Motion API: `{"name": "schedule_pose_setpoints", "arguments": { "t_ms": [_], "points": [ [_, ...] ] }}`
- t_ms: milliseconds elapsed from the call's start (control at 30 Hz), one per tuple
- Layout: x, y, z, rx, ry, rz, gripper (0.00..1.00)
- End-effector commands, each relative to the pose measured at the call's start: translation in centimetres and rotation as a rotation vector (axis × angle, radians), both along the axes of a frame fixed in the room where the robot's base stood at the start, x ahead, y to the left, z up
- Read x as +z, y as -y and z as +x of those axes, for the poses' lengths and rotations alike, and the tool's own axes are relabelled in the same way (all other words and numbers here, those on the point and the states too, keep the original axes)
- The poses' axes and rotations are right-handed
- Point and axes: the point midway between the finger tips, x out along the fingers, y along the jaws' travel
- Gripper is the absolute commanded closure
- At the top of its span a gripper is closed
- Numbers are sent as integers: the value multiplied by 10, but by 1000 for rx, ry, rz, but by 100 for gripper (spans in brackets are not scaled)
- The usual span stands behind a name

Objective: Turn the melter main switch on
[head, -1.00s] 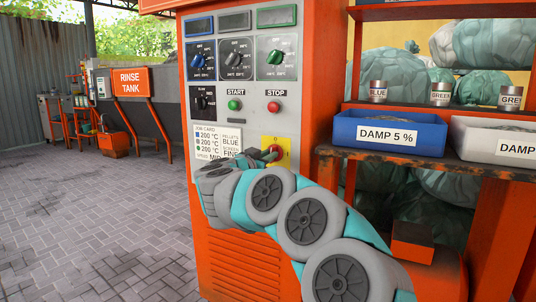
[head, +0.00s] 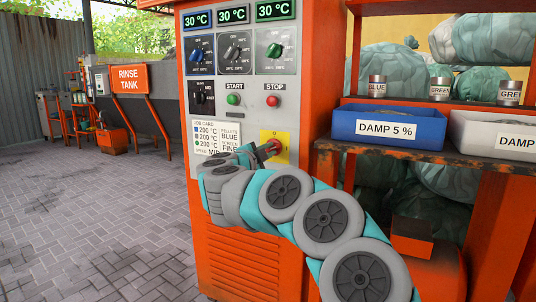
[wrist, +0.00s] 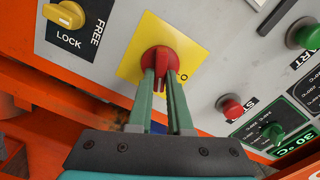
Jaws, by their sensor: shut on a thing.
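The melter main switch (wrist: 161,60) is a red rotary knob on a yellow plate (wrist: 130,66) marked O. In the head view the red switch (head: 270,149) is low on the right of the grey control panel, partly covered by my gripper (head: 261,152). In the wrist view my gripper (wrist: 161,88) has its two green fingers shut on the knob's grip, one on each side. The three displays above the dials are lit and read 30 °C; one is the green-framed display (head: 276,10).
The green START button (head: 233,99) and red STOP button (head: 273,101) are above the switch. A yellow FREE/LOCK knob (wrist: 65,14) is nearby. The blue DAMP 5 % bin (head: 388,127) stands on the shelf at right. The paved floor at left is open.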

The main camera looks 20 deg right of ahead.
Motion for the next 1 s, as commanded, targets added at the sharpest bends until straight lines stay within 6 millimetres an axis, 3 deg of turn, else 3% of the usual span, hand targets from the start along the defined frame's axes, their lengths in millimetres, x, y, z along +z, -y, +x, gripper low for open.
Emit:
{"name": "schedule_pose_setpoints", "arguments": {
  "t_ms": [500,1000],
  "points": [
    [-5,0,0,0,294,233,100],
    [-4,0,0,0,366,290,100]
  ]
}}
